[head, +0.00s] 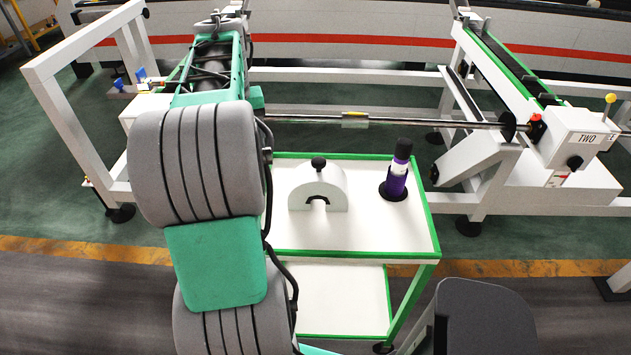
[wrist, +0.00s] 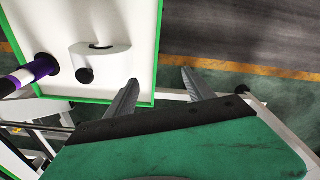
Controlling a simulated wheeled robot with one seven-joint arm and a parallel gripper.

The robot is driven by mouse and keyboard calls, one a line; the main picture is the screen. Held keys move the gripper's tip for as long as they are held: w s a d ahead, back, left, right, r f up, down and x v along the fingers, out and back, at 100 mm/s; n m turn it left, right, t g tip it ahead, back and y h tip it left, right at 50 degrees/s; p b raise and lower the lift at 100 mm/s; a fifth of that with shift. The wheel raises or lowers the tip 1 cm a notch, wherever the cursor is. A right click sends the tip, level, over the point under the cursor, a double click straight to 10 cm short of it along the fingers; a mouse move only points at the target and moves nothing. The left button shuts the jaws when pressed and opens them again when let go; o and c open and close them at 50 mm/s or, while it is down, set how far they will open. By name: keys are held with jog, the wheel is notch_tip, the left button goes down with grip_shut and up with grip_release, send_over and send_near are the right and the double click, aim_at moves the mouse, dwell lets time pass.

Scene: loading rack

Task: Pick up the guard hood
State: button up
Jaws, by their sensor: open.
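The guard hood (head: 318,187) is a pale, arched block with a black knob on top and a dark slot at its front. It stands on the white top of a green-edged cart (head: 400,249) in the head view. In the wrist view the hood (wrist: 104,62) is at the upper left. My gripper (wrist: 160,88) is open and empty, its two grey fingers apart. It is to the right of and below the hood in that view, beside the cart edge, and not touching the hood. In the head view my arm hides the gripper.
A purple and black bottle-like object (head: 396,175) stands at the right of the cart top; it also shows in the wrist view (wrist: 32,74). A dark chair-like shape (head: 485,315) is front right.

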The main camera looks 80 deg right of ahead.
aim_at(319, 160)
jog(key=s+d+m, duration=0.1)
jog(key=s+d, duration=0.2)
jog(key=s, duration=0.2)
jog(key=s+d+f+m, duration=0.1)
jog(key=s+d, duration=0.2)
jog(key=s, duration=0.2)
jog(key=s+d+f+m+y, duration=0.1)
jog(key=s+d, duration=0.3)
jog(key=s, duration=0.2)
jog(key=shift+f+m, duration=0.1)
jog(key=shift+m, duration=0.3)
jog(key=f, duration=0.2)
jog(key=f+p, duration=0.1)
jog(key=f, duration=0.4)
jog(key=shift+w+a+f, duration=0.15)
jog(key=shift+a+f, duration=0.1)
jog(key=shift+f, duration=0.1)
grip_shut()
jog(key=shift+r, duration=0.1)
